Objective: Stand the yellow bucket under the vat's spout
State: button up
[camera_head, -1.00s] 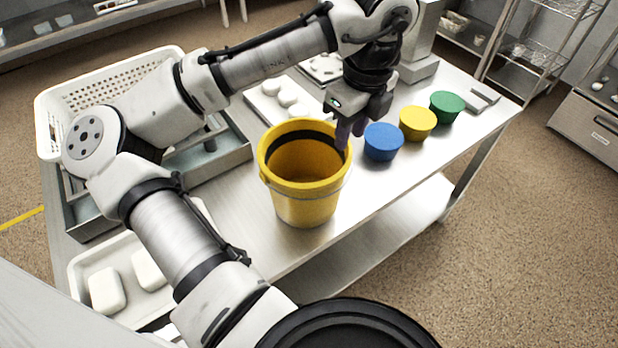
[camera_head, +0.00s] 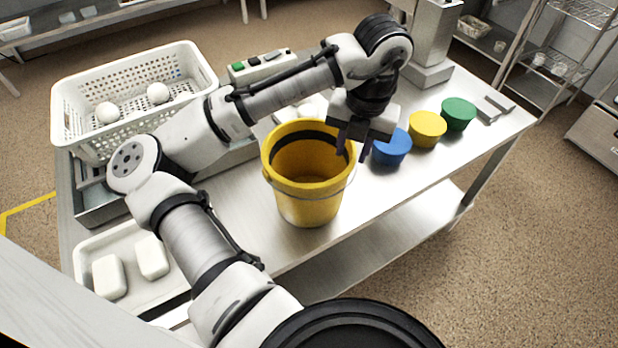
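The yellow bucket (camera_head: 308,205) stands upright near the front edge of the steel table, with its open mouth up. A dark band runs inside its rim and a thin wire handle hangs along its outside. My gripper (camera_head: 353,150) points down at the bucket's right rim. Its two fingers are apart, one over the mouth and one just outside the rim. I cannot tell whether either finger touches the wall. I cannot make out a vat or spout; a grey metal column (camera_head: 435,40) stands at the table's far right, its top cut off.
Blue (camera_head: 391,150), yellow (camera_head: 427,131) and green (camera_head: 458,115) tubs stand in a row right of the bucket. A white perforated basket (camera_head: 130,120) with white balls is at left. A white tray (camera_head: 85,255) with white blocks is front left.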

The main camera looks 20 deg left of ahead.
jog(key=shift+w+f+p, duration=0.15)
jog(key=shift+f+p, duration=0.7)
jog(key=shift+f, duration=2.9)
grip_shut()
